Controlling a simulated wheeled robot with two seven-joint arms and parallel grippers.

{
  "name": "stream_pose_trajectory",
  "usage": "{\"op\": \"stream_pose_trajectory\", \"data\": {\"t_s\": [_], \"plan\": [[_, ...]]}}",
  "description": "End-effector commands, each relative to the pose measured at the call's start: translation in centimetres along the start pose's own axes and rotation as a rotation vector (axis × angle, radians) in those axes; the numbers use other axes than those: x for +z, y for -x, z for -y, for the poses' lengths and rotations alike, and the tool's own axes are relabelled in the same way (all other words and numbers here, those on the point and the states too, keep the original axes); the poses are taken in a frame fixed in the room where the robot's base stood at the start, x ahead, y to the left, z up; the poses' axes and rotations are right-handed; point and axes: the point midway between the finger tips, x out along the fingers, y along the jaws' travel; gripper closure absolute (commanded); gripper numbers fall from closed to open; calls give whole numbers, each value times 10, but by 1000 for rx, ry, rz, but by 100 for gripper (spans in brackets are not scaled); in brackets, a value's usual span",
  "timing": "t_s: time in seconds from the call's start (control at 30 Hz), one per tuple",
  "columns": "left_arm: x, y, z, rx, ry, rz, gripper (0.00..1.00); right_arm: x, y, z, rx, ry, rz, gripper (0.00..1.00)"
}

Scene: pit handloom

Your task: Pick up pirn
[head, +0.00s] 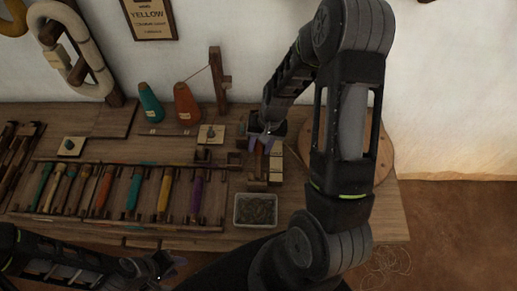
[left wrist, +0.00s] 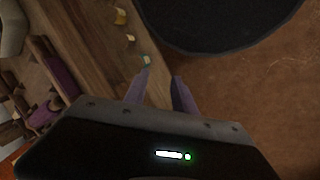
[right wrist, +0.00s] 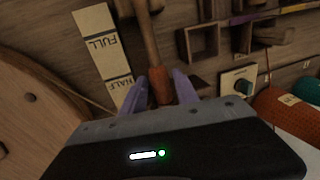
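A pirn lies at the right part of the bench, its pale shaft and orange-brown end (right wrist: 160,88) showing in the right wrist view; in the head view it is a thin brown strip (head: 259,160). My right gripper (head: 267,133) is above its far end. In the right wrist view the fingers (right wrist: 172,88) are apart, with the orange-brown end between or just beyond them; contact cannot be told. My left gripper (head: 167,265) is low at the front edge of the bench. In the left wrist view its fingers (left wrist: 161,82) are apart with nothing between them.
A gauge strip marked FULL and HALF (right wrist: 103,50) lies beside the pirn. A rack of coloured pirns (head: 115,190) fills the bench's left and middle. A grey tray (head: 256,224) stands in front.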

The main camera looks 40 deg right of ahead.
Motion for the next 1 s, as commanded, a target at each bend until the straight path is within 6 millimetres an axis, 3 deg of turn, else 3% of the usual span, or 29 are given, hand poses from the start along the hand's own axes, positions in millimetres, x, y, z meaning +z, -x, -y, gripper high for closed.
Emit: {"op": "stream_pose_trajectory", "data": {"t_s": [0.13,0.57,1.0], "plan": [[0,0,0,0,0,0,68,0,0,0,0,0,0,64],[0,0,0,0,0,0,68,0,0,0,0,0,0,99],[0,0,0,0,0,0,68,0,1,0,0,0,0,100]]}}
